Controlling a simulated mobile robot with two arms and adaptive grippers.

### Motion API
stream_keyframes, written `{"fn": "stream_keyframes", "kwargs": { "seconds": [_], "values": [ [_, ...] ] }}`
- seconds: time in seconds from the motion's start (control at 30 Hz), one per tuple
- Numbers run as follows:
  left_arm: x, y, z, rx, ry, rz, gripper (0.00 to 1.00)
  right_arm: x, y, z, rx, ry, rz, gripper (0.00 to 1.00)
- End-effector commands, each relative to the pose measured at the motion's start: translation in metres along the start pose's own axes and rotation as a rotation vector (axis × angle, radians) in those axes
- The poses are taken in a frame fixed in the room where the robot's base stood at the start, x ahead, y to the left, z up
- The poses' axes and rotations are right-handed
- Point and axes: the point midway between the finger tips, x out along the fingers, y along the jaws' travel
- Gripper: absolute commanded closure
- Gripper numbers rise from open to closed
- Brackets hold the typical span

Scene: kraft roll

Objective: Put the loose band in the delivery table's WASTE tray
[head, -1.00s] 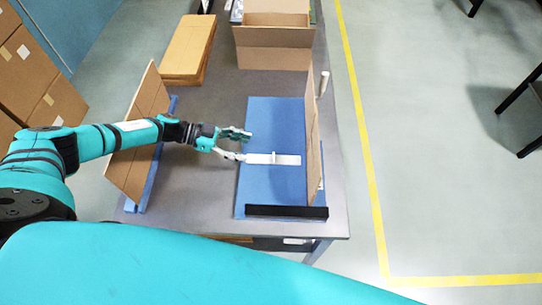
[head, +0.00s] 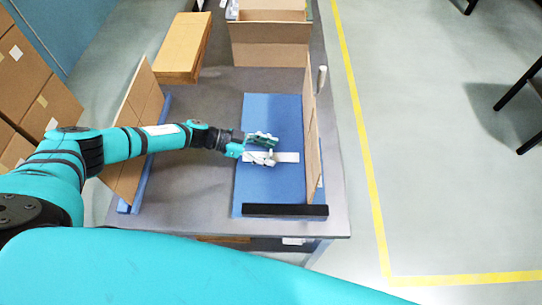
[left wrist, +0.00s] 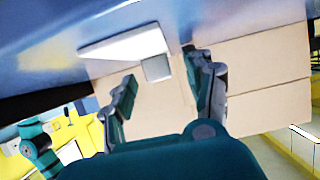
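My left gripper (head: 272,149) is over the blue mat (head: 268,110) on the table, by a flat white piece (head: 289,157) with a small upright tab. In the left wrist view my left gripper (left wrist: 165,88) is open, its fingers well apart. The white piece (left wrist: 115,46) and its squarish grey tab (left wrist: 157,68) show beyond the fingertips, the tab roughly between them; whether they touch I cannot tell. I cannot tell whether this piece is the loose band. I cannot make out a tray marked WASTE. My right gripper is not in view.
An upright brown panel (head: 312,130) stands at the mat's right edge, with a black bar (head: 285,210) along the near edge. Another panel (head: 135,125) leans at the left. An open carton (head: 270,42) and a flat box (head: 183,47) are at the back.

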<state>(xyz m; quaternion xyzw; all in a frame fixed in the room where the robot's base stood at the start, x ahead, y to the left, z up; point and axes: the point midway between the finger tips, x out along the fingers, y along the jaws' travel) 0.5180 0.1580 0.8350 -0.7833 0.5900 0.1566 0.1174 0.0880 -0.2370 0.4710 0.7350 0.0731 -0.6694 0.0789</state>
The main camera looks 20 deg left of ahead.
Motion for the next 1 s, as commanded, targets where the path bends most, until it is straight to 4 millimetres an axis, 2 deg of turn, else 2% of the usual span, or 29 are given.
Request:
{"fn": "stream_keyframes", "kwargs": {
  "seconds": [0.03,0.3,0.67,0.77,1.0],
  "values": [
    [0.0,0.0,0.0,0.0,0.0,0.0,0.51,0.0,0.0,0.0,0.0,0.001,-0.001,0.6],
    [0.0,0.0,0.0,0.0,0.0,0.0,0.84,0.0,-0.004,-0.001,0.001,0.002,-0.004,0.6],
    [-0.001,0.0,-0.002,0.0,0.0,0.001,0.88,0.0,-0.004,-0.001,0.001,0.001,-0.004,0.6],
    [-0.005,-0.001,-0.011,0.003,0.001,0.0,0.88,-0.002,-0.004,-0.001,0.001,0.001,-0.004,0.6],
    [-0.024,-0.001,-0.056,0.006,0.002,0.0,0.88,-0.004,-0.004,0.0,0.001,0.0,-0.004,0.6]
  ]
}}
